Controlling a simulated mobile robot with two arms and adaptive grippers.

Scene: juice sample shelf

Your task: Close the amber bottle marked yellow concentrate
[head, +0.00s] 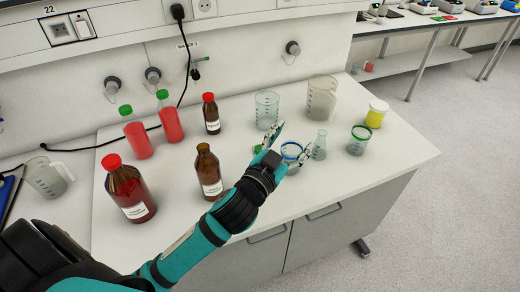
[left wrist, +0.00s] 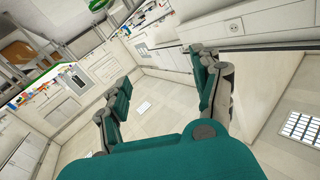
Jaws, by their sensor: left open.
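An amber bottle (head: 208,172) with no cap on its neck stands upright at the middle of the bench. It has a white label, too small to read. A larger amber bottle with a red cap (head: 128,190) stands to its left, and a small red-capped amber bottle (head: 210,113) stands behind. A small green round item (head: 257,149) lies partly behind my left gripper; I cannot tell whether it is a cap. My left gripper (head: 291,141) is open and empty, right of the uncapped bottle. Its spread fingers show in the left wrist view (left wrist: 160,95). My right gripper is out of view.
Two red bottles with green caps (head: 137,134) (head: 169,117) stand at the back left. Beakers (head: 267,108), a jug (head: 321,98), a flask (head: 319,146) and a yellow container (head: 376,114) stand to the right. The bench's front right is clear.

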